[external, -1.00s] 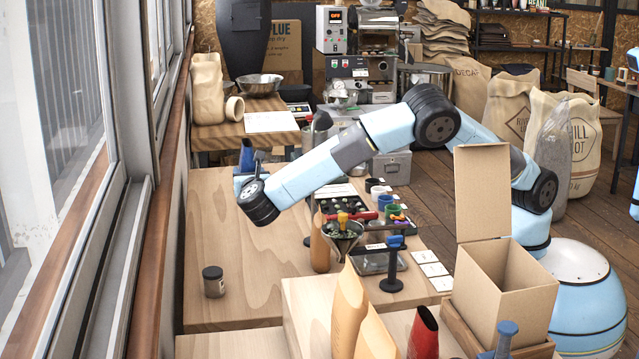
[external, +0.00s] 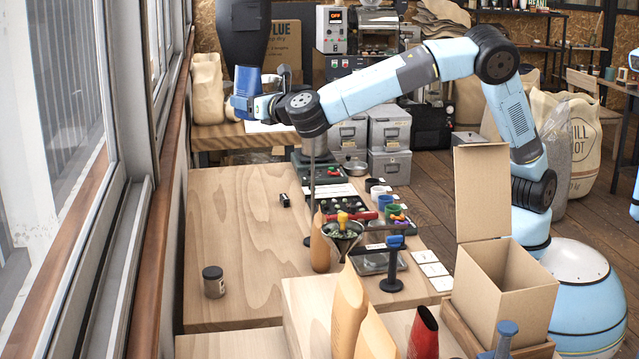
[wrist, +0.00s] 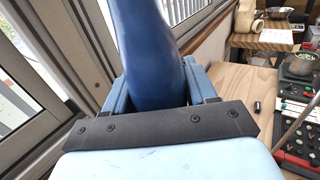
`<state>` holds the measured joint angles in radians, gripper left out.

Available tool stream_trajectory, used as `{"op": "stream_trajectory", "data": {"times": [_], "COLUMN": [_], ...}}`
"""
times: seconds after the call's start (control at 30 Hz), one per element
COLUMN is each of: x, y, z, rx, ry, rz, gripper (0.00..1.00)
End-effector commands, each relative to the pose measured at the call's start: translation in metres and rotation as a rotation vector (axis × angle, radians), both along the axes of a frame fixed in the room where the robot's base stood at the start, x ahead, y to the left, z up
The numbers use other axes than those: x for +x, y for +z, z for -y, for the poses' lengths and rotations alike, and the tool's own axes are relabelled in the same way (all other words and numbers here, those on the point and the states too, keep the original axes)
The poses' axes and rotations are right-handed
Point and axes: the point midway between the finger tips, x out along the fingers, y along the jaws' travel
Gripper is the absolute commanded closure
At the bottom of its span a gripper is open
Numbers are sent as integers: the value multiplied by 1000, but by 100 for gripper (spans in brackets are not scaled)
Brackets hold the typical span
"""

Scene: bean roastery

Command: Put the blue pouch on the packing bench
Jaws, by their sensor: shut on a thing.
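The blue pouch (external: 247,82) is upright and held in the air in the external view, in front of the back table. It also fills the upper middle of the wrist view (wrist: 150,50). My gripper (external: 243,104) is shut on its lower part, with a finger on each side. The long wooden bench (external: 235,235) lies below and nearer. A smaller back table (external: 215,137) stands beyond it, carrying tan pouches and a white sheet. I cannot tell by look which surface is the packing bench.
A dark-lidded jar (external: 213,282) and a small black item (external: 284,200) sit on the long bench, whose left part is mostly clear. A funnel on a stand (external: 343,238), cups and trays line its right side. Windows (external: 110,150) run close along the left.

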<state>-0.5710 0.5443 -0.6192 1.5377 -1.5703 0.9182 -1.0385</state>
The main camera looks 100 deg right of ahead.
Motion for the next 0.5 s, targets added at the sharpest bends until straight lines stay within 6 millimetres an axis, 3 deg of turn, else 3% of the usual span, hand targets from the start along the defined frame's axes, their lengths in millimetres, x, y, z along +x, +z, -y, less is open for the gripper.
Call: {"op": "stream_trajectory", "data": {"times": [0.1,0.5], "x": [-9,-44], "y": [32,120], "z": [-8,-31], "rx": [3,3], "ry": [93,386], "rz": [4,5], "gripper": [72,72]}}
